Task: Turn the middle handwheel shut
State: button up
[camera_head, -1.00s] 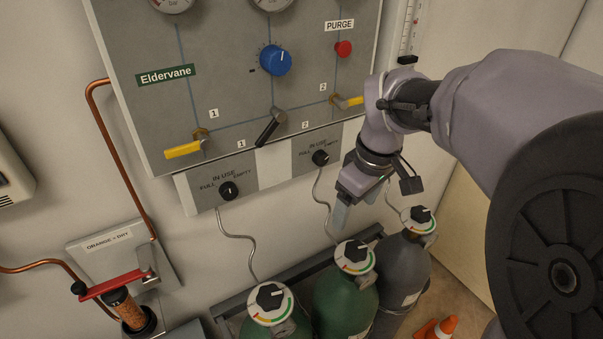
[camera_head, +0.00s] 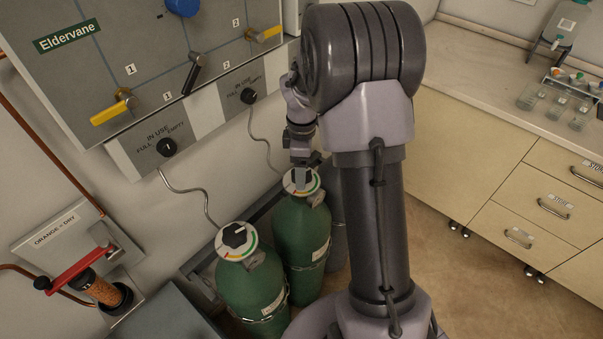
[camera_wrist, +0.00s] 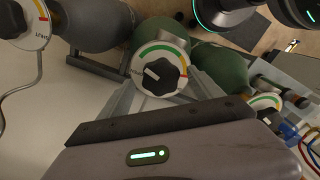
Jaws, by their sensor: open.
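The middle handwheel (camera_wrist: 159,74) is a black lobed knob on a white round dial with a green, yellow and red arc. It tops the middle green cylinder (camera_head: 307,235). Its white mark points to the left in the wrist view. My gripper (camera_head: 302,178) is right over this dial and hides most of the knob in the head view. In the wrist view its grey fingers stand open on either side of the knob's near part. I cannot tell whether they touch it.
The left green cylinder (camera_head: 252,290) has a similar dial and knob (camera_head: 235,236). The grey cylinder (camera_wrist: 95,22) stands on the other side, mostly behind my arm in the head view. A gas panel (camera_head: 150,60) hangs above. A counter with drawers (camera_head: 520,150) is at right.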

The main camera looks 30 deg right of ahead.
jog(key=shift+f, duration=0.35)
jog(key=c, duration=1.4)
jog(key=shift+o, duration=0.2)
